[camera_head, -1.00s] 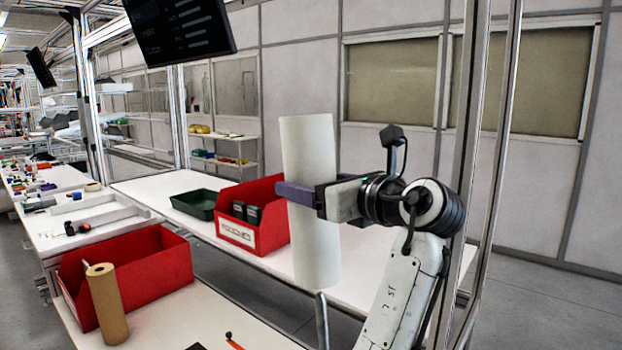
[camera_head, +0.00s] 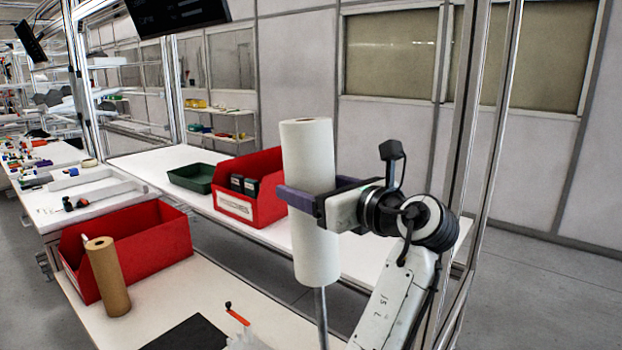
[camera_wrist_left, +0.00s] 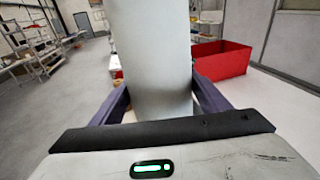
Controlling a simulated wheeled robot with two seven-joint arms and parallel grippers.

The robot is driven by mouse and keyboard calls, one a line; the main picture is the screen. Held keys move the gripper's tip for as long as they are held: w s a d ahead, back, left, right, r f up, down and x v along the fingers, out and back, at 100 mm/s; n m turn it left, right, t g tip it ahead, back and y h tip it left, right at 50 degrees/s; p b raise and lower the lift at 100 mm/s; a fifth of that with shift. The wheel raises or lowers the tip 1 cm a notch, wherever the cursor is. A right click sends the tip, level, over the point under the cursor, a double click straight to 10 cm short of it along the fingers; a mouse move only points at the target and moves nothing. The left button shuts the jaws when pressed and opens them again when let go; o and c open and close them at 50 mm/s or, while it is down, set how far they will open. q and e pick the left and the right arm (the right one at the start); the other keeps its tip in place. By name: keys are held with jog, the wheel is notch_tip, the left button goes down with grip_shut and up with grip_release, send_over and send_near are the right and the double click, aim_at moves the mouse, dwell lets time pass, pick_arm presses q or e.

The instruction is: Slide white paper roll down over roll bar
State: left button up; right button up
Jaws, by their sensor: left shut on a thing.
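The white paper roll (camera_head: 309,152) stands nearly upright in the head view. My left gripper (camera_head: 300,192) is shut around the roll at about mid-height, with its purple fingers on either side. A thin grey metal bar (camera_head: 321,318), which looks like the roll bar, shows directly below the roll's lower end. The bar's upper end is hidden, so I cannot tell how far it reaches into the roll. In the left wrist view the white roll (camera_wrist_left: 152,50) fills the middle between the purple fingers. My right gripper is not in view.
A red bin (camera_head: 165,245) and a brown roll (camera_head: 108,280) stand on the near table at left. A second red bin (camera_head: 268,195) and a green tray (camera_head: 190,178) sit on the table behind. A dark flat sheet (camera_head: 190,334) lies in front. Metal posts rise at right.

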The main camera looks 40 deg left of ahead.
pick_arm(q)
jog(key=shift+w+d+f+b, duration=0.1)
jog(key=shift+d+f+b, duration=0.3)
jog(key=shift+f, duration=2.7)
jog(key=shift+s+d+f+b, duration=0.15)
jog(key=shift+f+b, duration=0.5)
jog(key=shift+f, duration=2.45)
jog(key=shift+w+d+f+b, duration=0.15)
jog(key=shift+d+f+b, duration=0.3)
jog(key=shift+f, duration=2.65)
jog(key=b, duration=0.3)
send_over(327, 340)
jog(key=a, duration=0.1)
jog(key=shift+a+f, duration=0.2)
jog(key=shift+f, duration=4.6)
jog(key=shift+d+f+b, duration=0.1)
jog(key=shift+f+b, duration=0.25)
jog(key=shift+f, duration=0.7)
jog(key=shift+d+f+b, duration=0.1)
jog(key=shift+f+b, duration=0.3)
jog(key=shift+f, duration=0.6)
jog(key=shift+f+b, duration=0.35)
jog(key=shift+f, duration=0.55)
jog(key=shift+d, duration=0.1)
